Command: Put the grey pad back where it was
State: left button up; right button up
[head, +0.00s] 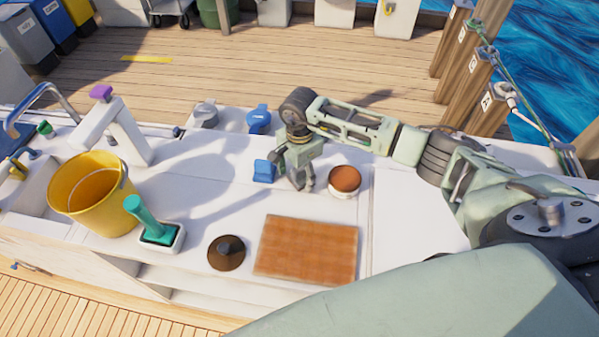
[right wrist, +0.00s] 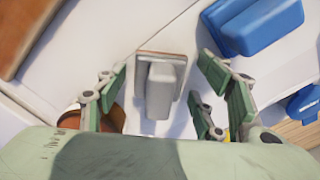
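A grey pad (right wrist: 164,88) with a block-like grip on a thin brown-edged base shows in the right wrist view, on the white counter (head: 215,180). My right gripper (head: 301,183) is low over the counter in the head view. In the right wrist view its fingers are spread open on either side of the pad, with a gap on both sides. The pad looks hidden behind the gripper in the head view. A blue block-shaped pad (head: 265,171) lies just left of the gripper; it also shows in the right wrist view (right wrist: 262,27). My left gripper is not in view.
A brown-topped round pot (head: 344,180) stands close right of the gripper. Counter right of the pot is bare.

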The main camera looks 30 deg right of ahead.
jog(key=shift+r, duration=0.4)
notch_tip(320, 180, up, 12)
jog(key=shift+f+b, duration=0.2)
jog(key=shift+b, duration=0.7)
jog(key=shift+f, duration=0.1)
